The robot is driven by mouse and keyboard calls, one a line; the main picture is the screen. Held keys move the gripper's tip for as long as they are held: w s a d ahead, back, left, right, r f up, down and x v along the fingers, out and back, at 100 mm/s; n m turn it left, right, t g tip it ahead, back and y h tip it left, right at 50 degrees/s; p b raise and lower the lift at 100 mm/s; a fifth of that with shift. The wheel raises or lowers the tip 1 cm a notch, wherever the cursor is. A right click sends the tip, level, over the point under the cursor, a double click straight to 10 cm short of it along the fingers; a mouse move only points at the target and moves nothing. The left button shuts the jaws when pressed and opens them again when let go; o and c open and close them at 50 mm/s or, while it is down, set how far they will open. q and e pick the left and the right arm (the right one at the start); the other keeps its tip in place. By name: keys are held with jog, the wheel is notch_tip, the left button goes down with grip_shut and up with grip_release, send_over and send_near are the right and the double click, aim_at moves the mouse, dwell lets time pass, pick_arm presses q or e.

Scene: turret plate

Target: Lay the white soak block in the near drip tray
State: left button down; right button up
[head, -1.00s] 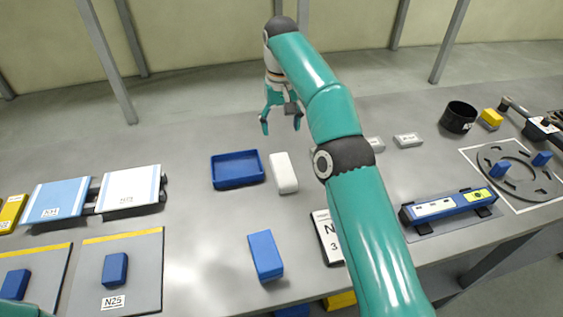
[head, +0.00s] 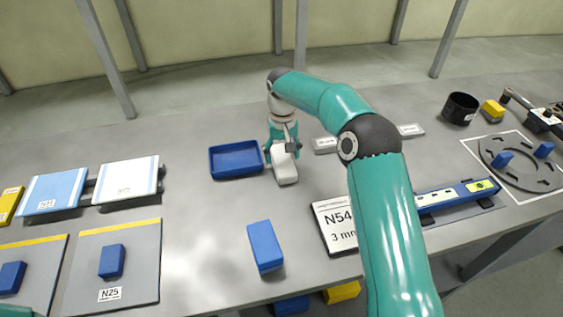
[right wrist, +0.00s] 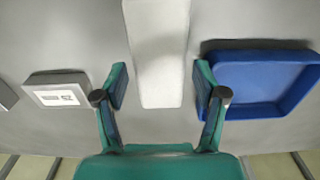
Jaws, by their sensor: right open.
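The white soak block (head: 286,171) lies on the grey bench, just right of a blue drip tray (head: 236,160). My right gripper (head: 282,150) is open, over the far end of the block. In the right wrist view the block (right wrist: 156,45) lies between the two spread fingers of my gripper (right wrist: 160,75), with a gap on both sides. The blue tray (right wrist: 262,78) is to the right there and looks empty.
A blue block (head: 265,247) stands in front of the tray. A white N54 plate (head: 337,225) lies to the right. Small grey blocks (head: 326,145) sit behind my right arm. White and blue panels (head: 127,181) are at left. The bench between panels and tray is clear.

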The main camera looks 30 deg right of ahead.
jog(key=shift+f, duration=1.4)
jog(key=c, duration=1)
jog(key=shift+c, duration=0.2)
jog(key=shift+r, duration=0.15)
